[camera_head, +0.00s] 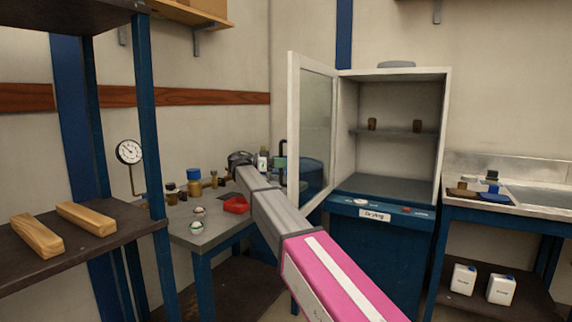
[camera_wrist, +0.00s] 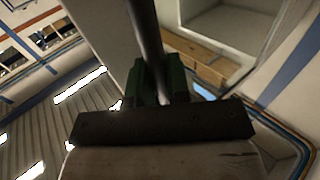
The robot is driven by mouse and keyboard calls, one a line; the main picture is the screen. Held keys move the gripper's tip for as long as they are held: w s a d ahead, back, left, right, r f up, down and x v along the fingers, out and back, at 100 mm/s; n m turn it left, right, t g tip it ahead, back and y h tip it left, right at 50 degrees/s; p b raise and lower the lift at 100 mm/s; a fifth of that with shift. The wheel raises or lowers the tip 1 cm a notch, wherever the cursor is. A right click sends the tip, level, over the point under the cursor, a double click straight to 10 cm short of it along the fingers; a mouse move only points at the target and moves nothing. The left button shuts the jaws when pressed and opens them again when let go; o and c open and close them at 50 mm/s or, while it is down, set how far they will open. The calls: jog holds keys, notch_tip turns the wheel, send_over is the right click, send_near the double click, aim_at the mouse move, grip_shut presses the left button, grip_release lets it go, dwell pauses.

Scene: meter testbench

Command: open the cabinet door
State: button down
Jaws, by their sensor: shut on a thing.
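The drying cabinet (camera_head: 388,160) stands at the back, with a white upper body and a blue base marked "Drying". Its white-framed glass door (camera_head: 316,125) stands wide open, swung out on the left side, and the interior shows. My arm reaches from the lower right toward the door's outer face. My gripper (camera_wrist: 160,82) has green fingers closed around a dark bar handle (camera_wrist: 147,35) in the wrist view. In the head view the fingers are small and partly hidden near the door's edge.
Two brown jars sit on the cabinet shelf (camera_head: 398,133). A grey side table (camera_head: 213,236) with a red tray (camera_head: 236,205) and bottles is left of the door. A dark shelf (camera_head: 80,248) is farther left. A sink bench (camera_head: 545,200) stands right.

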jog(key=shift+w+a, duration=0.15)
jog(key=shift+w, duration=0.15)
jog(key=c, duration=1.1)
grip_release()
jog(key=s+a, duration=0.2)
jog(key=a, duration=0.8)
jog(key=shift+a, duration=0.25)
jog(key=shift+s, duration=0.15)
